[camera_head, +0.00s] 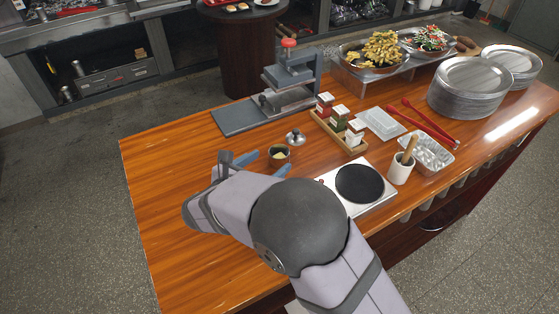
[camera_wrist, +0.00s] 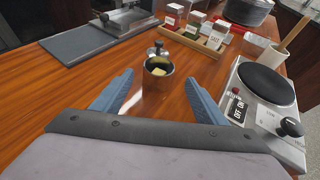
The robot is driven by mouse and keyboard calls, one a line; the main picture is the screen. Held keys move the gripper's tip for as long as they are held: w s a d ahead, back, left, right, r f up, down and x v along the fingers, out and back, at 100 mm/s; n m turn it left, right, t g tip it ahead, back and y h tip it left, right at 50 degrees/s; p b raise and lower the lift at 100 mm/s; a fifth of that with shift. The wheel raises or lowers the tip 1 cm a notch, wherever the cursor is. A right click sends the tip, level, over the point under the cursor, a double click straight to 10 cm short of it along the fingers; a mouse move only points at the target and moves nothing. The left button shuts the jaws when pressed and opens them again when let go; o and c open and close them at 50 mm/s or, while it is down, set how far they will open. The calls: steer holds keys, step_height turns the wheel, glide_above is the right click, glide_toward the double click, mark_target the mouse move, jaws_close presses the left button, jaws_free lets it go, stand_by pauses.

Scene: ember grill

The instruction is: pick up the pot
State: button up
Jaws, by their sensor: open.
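The pot (camera_head: 279,158) is a small, dark metal, open-topped vessel with something pale yellow inside. It stands upright on the wooden counter. In the wrist view the pot (camera_wrist: 157,88) shows ahead, between the lines of my two blue fingers. My gripper (camera_wrist: 159,82) is open, with one finger on each side of the pot's line. In the head view my gripper (camera_head: 262,162) is low over the counter, its fingertips close to the pot. I cannot tell whether they touch it. A small metal lid (camera_head: 295,137) with a knob lies just behind the pot.
A hot plate (camera_head: 360,186) is to the right, with a utensil cup (camera_head: 400,168) beside it. A spice rack (camera_head: 338,130) and a press (camera_head: 285,85) on a grey board stand behind. The counter's left side (camera_head: 165,170) is clear.

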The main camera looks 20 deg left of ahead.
mark_target(284, 150)
steer(key=shift+p+x, duration=0.3)
steer(key=shift+x, duration=0.75)
steer(key=shift+w+p, duration=0.5)
steer(key=shift+w, duration=0.1)
steer(key=shift+p+x, duration=0.7)
steer(key=shift+x, duration=1.35)
steer(key=c, duration=1.4)
step_height(284, 150, up, 10)
steer(key=b, duration=0.2)
